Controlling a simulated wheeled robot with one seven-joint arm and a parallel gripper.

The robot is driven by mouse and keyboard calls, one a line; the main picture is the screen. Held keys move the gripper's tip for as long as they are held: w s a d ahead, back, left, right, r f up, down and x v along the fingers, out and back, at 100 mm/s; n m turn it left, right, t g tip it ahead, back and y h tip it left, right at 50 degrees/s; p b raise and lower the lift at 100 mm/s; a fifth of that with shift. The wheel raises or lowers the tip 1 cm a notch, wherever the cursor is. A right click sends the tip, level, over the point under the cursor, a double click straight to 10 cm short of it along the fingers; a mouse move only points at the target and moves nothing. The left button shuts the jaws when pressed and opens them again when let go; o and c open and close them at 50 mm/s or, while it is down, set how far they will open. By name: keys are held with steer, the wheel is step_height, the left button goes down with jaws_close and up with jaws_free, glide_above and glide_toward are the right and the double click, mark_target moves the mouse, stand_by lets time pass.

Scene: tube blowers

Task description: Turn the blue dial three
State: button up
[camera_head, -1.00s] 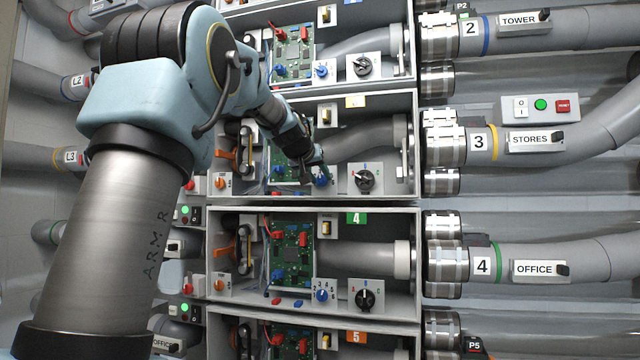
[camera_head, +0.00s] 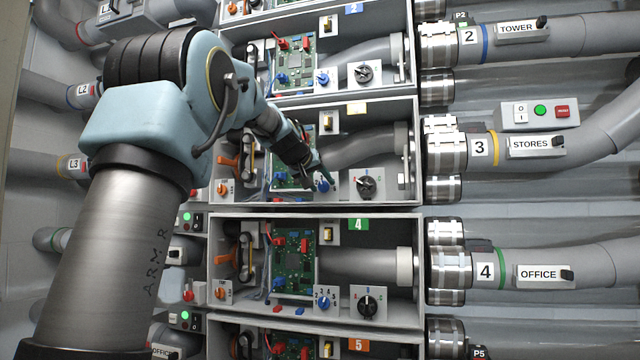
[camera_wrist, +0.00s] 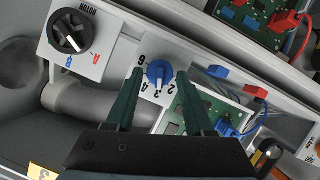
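The blue dial (camera_head: 324,185) of unit three is on a white plate at the lower edge of the third box, the one beside the STORES pipe. In the wrist view the blue dial (camera_wrist: 159,73) has a white pointer and black numbers around it; the pointer faces down the picture, near the 3. My gripper (camera_wrist: 160,84) is open, with one dark green finger on each side of the dial. I cannot tell whether the fingers touch it. In the head view my gripper (camera_head: 318,172) reaches the dial from the upper left and partly covers it.
A black selector knob (camera_wrist: 70,31) stands close to the dial, also in the head view (camera_head: 366,183). A green circuit board (camera_head: 292,170) with red and blue plugs is on the other side. Box walls edge the space. Box four (camera_head: 315,217) is just below.

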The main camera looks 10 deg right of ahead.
steer(key=shift+o, duration=1.1)
steer(key=b+v, duration=0.1)
steer(key=v, duration=0.9)
steer(key=shift+s+a+b, duration=0.2)
steer(key=shift+s+b, duration=0.15)
steer(key=shift+r, duration=0.1)
